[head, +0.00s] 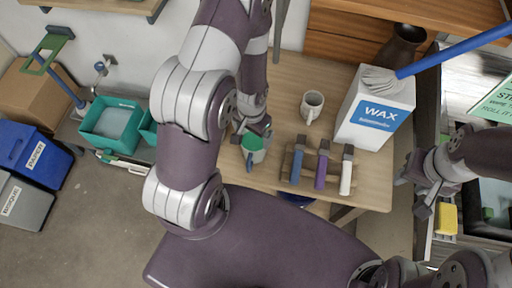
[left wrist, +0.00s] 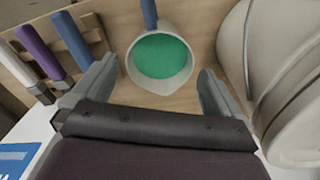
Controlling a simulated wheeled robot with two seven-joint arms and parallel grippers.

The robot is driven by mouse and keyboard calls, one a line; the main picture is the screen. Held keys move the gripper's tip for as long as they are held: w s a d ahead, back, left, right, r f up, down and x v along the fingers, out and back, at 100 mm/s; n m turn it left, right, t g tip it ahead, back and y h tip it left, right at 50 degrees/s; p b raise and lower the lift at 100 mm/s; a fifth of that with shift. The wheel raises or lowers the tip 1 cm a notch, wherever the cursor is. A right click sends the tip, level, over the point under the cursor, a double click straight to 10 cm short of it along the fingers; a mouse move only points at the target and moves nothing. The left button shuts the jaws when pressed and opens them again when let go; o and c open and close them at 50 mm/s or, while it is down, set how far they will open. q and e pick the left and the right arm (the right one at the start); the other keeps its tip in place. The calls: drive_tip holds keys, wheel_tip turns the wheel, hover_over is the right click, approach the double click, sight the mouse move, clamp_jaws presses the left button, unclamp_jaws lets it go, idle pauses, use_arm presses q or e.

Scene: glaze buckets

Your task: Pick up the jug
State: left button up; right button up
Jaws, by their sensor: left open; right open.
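The jug (head: 256,143) is a pale cup with green liquid inside and a blue handle, standing on the wooden table near its left front part. In the left wrist view the jug (left wrist: 162,60) shows from above, its blue handle pointing away. My left gripper (head: 256,130) is over the jug in the head view. In the left wrist view my left gripper (left wrist: 158,72) is open, with one finger on each side of the jug and visible gaps between. My right gripper (head: 416,190) is open and empty, right of the table.
A rack (head: 306,180) holds tools with blue, purple and white handles, right of the jug. A mug (head: 312,105), a WAX box (head: 362,125) and a dark vase (head: 402,46) stand behind. Green trays (head: 108,122) and a blue bin (head: 35,150) are at left.

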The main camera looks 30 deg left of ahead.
use_arm(q)
drive_tip(key=b, duration=0.2)
approach(252, 147)
drive_tip(key=s+d+r, duration=0.2)
drive_tip(key=s, duration=0.1)
drive_tip(key=f, duration=0.1)
drive_tip(key=f+b, duration=0.1)
drive_tip(key=f, duration=0.1)
drive_tip(key=f+b, duration=0.1)
drive_tip(key=f, duration=0.1)
drive_tip(key=shift+w+a+f, duration=0.1)
drive_tip(key=shift+a+f, duration=0.05)
drive_tip(key=shift+a, duration=0.1)
drive_tip(key=shift+f, duration=0.3)
drive_tip(key=c, duration=1.1)
use_arm(e)
wheel_tip(252, 147, down, 6)
drive_tip(key=shift+a+r, duration=0.1)
drive_tip(key=shift+r, duration=0.1)
use_arm(q)
drive_tip(key=shift+o, duration=0.2)
drive_tip(key=shift+r, duration=0.2)
drive_tip(key=s+d+r, duration=0.4)
drive_tip(key=d+r, duration=0.6)
drive_tip(key=shift+s+d+r+p, duration=0.2)
drive_tip(key=shift+s+r+p, duration=0.05)
drive_tip(key=shift+s+p, duration=0.15)
use_arm(e)
drive_tip(key=shift+r, duration=0.4)
